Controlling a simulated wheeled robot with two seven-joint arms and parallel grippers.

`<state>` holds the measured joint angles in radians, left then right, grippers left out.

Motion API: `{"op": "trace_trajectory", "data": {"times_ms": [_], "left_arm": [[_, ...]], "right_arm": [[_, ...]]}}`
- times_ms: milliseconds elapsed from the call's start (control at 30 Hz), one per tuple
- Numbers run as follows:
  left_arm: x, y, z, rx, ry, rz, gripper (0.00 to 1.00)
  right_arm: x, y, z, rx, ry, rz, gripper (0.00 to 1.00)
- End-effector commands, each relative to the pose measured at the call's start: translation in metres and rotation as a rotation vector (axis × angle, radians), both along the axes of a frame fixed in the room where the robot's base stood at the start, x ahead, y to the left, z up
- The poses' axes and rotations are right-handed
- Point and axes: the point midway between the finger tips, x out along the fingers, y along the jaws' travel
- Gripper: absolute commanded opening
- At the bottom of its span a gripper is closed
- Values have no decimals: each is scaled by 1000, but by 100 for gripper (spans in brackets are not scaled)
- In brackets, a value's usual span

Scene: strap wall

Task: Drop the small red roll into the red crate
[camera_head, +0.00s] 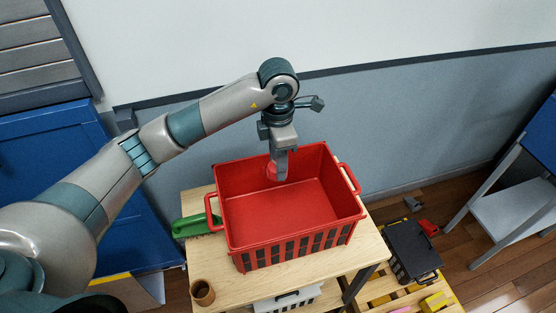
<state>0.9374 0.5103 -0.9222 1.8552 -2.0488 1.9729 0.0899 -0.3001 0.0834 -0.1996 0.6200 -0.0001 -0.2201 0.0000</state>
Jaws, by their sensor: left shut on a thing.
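The red crate (290,213) stands on a light wooden table and its visible floor is bare. My left gripper (279,172) points down over the back part of the crate, inside the outline of its rim. It is shut on the small red roll (271,171), which shows just left of the fingers. The fingers hide part of the roll. I cannot tell how high the roll is above the crate floor. My right gripper is not in view.
The wooden table (205,270) also holds a green-handled brush (192,226) left of the crate and a brown cup (203,292) at the front left. A dark crate (412,250) stands lower at the right. A blue cabinet (60,160) is at the left.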

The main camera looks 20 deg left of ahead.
Motion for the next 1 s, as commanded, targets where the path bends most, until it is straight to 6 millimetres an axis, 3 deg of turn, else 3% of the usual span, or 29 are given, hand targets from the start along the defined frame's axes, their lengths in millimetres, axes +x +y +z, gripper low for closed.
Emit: {"op": "trace_trajectory", "data": {"times_ms": [367,800,1000], "left_arm": [[0,0,-10,0,0,-2,16],[-1,0,-50,-1,1,-2,16],[0,0,-59,1,-1,-4,16]], "right_arm": [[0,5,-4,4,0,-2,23],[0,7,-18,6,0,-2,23],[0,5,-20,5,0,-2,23]]}}
